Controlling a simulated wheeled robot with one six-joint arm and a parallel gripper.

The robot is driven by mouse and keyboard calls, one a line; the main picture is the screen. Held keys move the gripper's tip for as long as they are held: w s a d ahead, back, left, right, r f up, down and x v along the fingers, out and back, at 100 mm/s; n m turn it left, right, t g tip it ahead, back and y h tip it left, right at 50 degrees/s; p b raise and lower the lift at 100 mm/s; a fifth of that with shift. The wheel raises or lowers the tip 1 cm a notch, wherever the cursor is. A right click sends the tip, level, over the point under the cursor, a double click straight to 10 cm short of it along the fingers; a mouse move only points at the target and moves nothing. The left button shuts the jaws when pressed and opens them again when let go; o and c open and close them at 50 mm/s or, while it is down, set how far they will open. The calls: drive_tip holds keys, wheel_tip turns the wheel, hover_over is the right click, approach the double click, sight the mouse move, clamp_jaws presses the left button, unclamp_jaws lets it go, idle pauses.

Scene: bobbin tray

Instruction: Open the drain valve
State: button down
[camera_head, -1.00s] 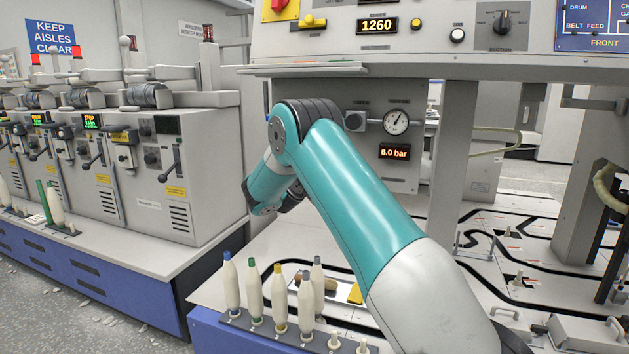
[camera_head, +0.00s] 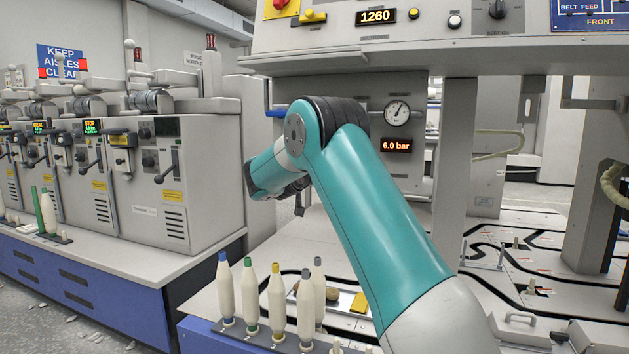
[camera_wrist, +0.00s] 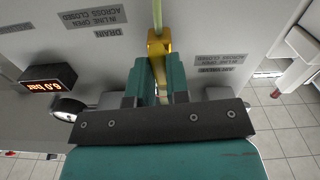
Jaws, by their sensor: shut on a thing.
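The drain valve's yellow handle (camera_wrist: 159,43) shows in the wrist view, beside a label reading DRAIN, IN LINE OPEN, ACROSS CLOSED. A pale yellow-green tube (camera_wrist: 157,12) meets it from the top. My gripper (camera_wrist: 159,78) is shut on the handle, with one teal finger on each side. The handle's visible part points roughly along the tube; the fingers hide the rest, so I cannot tell its exact angle. In the head view my gripper is a partly hidden dark shape (camera_head: 299,204) below my forearm. The drain valve is not visible there.
A 6.0 bar display (camera_head: 396,146) and a round gauge (camera_head: 397,113) are on the grey panel. A blue lever (camera_head: 276,113) is at its left edge. Several bobbins (camera_head: 277,300) stand upright at the table's front. Grey machines (camera_head: 155,185) line the left.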

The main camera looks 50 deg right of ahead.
drive_tip(key=shift+w+a+f+m+b, duration=0.15)
drive_tip(key=shift+f+m+b, duration=0.25)
drive_tip(key=shift+b, duration=0.1)
drive_tip(key=shift+r, duration=0.15)
drive_tip(key=c, duration=1.2)
unclamp_jaws()
drive_tip(key=shift+w+a, duration=0.1)
drive_tip(key=shift+o, duration=0.5)
drive_tip(key=shift+r, duration=0.15)
drive_tip(key=shift+s, duration=0.2)
drive_tip(key=p+v, duration=0.2)
drive_tip(key=v, duration=1.5)
drive_tip(key=shift+s, duration=0.1)
